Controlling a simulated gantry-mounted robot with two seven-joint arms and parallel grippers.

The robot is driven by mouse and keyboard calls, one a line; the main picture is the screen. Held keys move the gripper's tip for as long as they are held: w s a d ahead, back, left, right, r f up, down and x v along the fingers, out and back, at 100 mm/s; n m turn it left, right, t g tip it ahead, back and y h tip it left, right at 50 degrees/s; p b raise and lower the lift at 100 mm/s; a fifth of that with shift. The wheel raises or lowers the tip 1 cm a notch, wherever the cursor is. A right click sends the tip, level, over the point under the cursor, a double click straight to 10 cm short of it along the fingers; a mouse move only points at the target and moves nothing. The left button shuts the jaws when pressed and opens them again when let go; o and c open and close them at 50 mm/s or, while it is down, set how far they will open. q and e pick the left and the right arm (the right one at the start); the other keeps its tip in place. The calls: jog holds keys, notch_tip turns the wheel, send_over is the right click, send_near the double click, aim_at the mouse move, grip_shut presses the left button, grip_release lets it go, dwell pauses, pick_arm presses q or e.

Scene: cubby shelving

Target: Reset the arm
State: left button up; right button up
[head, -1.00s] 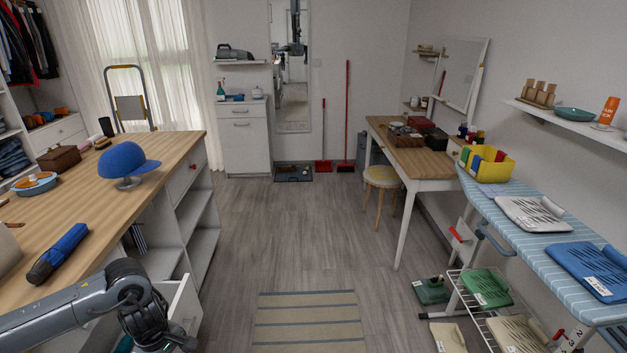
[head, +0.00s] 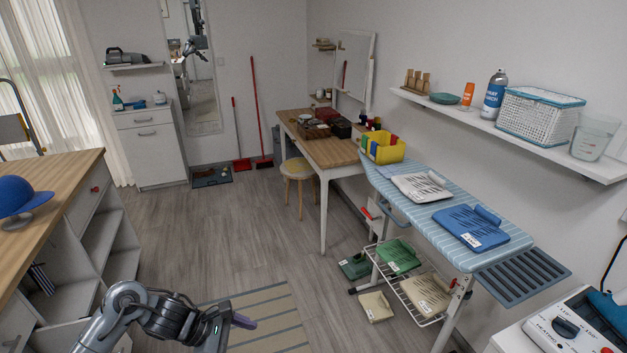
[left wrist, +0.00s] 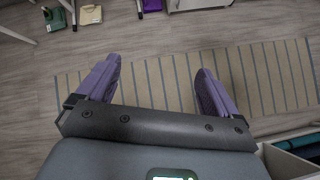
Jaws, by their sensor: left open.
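My left arm comes in from the bottom left of the head view, over the open drawer beside the wooden counter (head: 85,190). Its gripper (head: 238,330) sits over the striped rug (head: 272,315) and points right. In the left wrist view the gripper (left wrist: 152,85) shows two purple fingers spread wide apart. The gap between them is empty, with the rug (left wrist: 255,85) and grey floor below. My right arm is not in view.
A blue cap (head: 18,197) rests on the counter at left. An ironing board (head: 425,205) with folded cloths and a wire rack (head: 415,290) stand at right. A wall shelf (head: 505,135) holds a basket and bottles. The middle floor (head: 230,235) is clear.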

pick_arm(q)
jog(key=w+d+r+n+t+h+p, duration=0.1)
jog(key=d+r+n+h+p, duration=0.15)
jog(key=d+h, duration=0.35)
jog(key=w+a+f+n+t+y, duration=0.1)
jog(key=w+a+n+t+y, duration=0.2)
jog(key=w+a+n+y, duration=0.7)
jog(key=w+a+f+n+t+y, duration=0.15)
jog(key=w+a+n+t, duration=0.35)
jog(key=n, duration=1.1)
jog(key=s+a+f+n+g+y, duration=0.1)
jog(key=s+a+n+g+y, duration=0.25)
jog(key=a+n, duration=0.65)
jog(key=s+a+n+g+y, duration=0.3)
jog(key=s+a+n+g, duration=0.2)
jog(key=n, duration=1)
jog(key=s+d+f+m+h, duration=0.2)
jog(key=s+d+f, duration=0.7)
jog(key=s+d, duration=0.45)
jog(key=s+d+r+h, duration=0.15)
jog(key=s+d, duration=0.25)
jog(key=s, duration=0.7)
jog(key=s+d+r+h, duration=0.15)
jog(key=s+d, duration=0.25)
jog(key=s, duration=0.7)
notch_tip(320, 180, up, 39)
jog(key=p, duration=3.7)
jog(key=shift+w+d+f+t+y, duration=0.15)
jog(key=shift+w+t+y, duration=0.2)
jog(key=shift+y, duration=0.05)
